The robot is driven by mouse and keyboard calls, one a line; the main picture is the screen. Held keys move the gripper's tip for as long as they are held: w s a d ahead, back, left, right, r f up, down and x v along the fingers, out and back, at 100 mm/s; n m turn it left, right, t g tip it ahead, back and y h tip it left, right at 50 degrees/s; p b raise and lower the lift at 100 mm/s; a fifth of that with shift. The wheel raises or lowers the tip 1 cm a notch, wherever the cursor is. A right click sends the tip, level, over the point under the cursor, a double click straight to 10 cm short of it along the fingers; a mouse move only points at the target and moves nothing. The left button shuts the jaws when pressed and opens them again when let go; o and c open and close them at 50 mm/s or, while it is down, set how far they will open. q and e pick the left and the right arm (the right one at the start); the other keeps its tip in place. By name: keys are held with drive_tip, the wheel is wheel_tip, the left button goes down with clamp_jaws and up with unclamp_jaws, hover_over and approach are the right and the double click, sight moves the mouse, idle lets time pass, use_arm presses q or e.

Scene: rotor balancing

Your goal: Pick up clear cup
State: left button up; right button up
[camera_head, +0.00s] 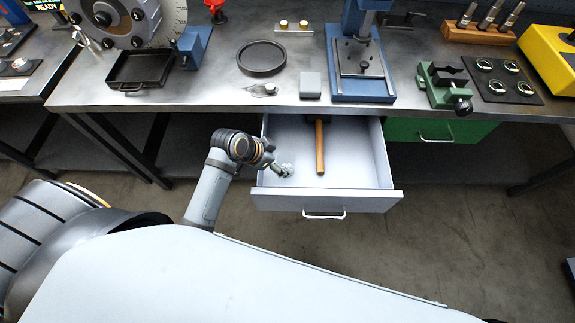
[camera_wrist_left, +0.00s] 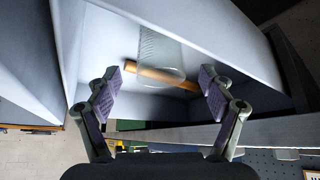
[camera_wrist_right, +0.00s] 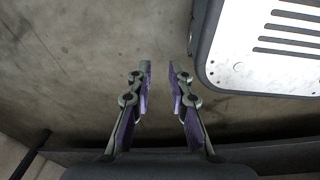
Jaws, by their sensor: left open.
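The clear cup (camera_wrist_left: 158,48) shows as a see-through shape inside the open drawer in the left wrist view. In the head view it is a small, faint patch (camera_head: 287,168) at the drawer's left side, partly hidden by my left gripper. My left gripper (camera_head: 281,172) reaches into the drawer. In the left wrist view its fingers (camera_wrist_left: 160,80) are spread wide, with the cup ahead and between them, not gripped. My right gripper (camera_wrist_right: 159,76) is empty over bare floor, its fingers apart by a narrow gap.
The open drawer (camera_head: 325,201) also holds a hammer with a wooden handle (camera_head: 320,150), right of the cup. Above is the metal bench (camera_head: 225,88) with a black tray (camera_head: 140,70), a round dish (camera_head: 261,58), a blue press (camera_head: 360,70) and a green vise (camera_head: 440,85).

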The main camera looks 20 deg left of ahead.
sight(286, 164)
use_arm(q)
drive_tip(key=shift+w+d+f, duration=0.15)
drive_tip(key=shift+w+f, duration=0.05)
drive_tip(key=shift+f, duration=0.4)
drive_tip(key=x, duration=0.4)
drive_tip(key=shift+f, duration=0.1)
drive_tip(key=shift+w+f, duration=0.1)
drive_tip(key=shift+f, duration=0.1)
drive_tip(key=c, duration=1.3)
drive_tip(key=shift+r, duration=0.1)
use_arm(e)
drive_tip(key=shift+w+d+r, duration=0.1)
drive_tip(key=shift+w+d, duration=0.05)
drive_tip(key=shift+w, duration=0.55)
